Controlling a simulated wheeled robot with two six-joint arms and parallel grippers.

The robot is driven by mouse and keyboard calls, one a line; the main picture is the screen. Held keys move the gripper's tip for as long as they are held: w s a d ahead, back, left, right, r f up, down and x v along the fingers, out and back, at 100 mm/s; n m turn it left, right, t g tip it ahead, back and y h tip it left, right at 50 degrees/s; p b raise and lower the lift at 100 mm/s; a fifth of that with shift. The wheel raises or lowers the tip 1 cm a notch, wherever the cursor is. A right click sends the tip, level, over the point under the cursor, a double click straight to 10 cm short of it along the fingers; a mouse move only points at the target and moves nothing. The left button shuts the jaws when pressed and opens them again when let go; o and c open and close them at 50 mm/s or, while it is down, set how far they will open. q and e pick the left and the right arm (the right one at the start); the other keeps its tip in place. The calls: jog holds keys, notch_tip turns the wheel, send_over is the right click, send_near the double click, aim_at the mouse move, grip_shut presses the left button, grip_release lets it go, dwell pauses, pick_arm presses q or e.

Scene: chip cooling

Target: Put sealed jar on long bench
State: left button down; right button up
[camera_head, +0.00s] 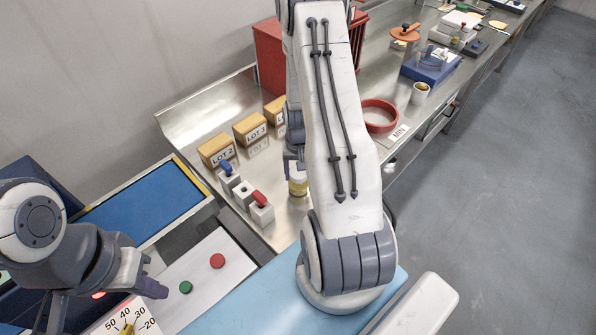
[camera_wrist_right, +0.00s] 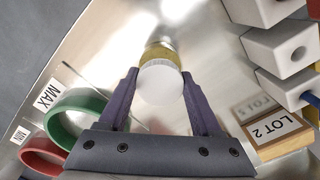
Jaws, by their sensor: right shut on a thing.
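The sealed jar (camera_head: 298,187) shows in the head view as a small yellowish container, partly hidden by my right arm. In the right wrist view its round white lid (camera_wrist_right: 161,84) and gold band are seen from above. My right gripper (camera_wrist_right: 161,78) is shut on the jar, with one finger on each side. The jar is over the steel long bench (camera_head: 275,225); I cannot tell whether its base touches the surface. My left gripper (camera_head: 146,285) is at the lower left, over the control panel; whether its fingers are open is unclear.
Wooden LOT blocks (camera_head: 216,151) and white blocks with coloured handles (camera_head: 262,208) stand left of the jar. A red ring (camera_head: 380,115) lies to the right; a green ring (camera_wrist_right: 75,117) shows in the wrist view. A blue panel (camera_head: 145,205) adjoins the bench.

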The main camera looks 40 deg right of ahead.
jog(key=shift+f, duration=0.15)
jog(key=o, duration=1.5)
jog(key=shift+r, duration=0.35)
notch_tip(320, 180, up, 12)
jog(key=b, duration=0.3)
jog(key=shift+f, duration=0.15)
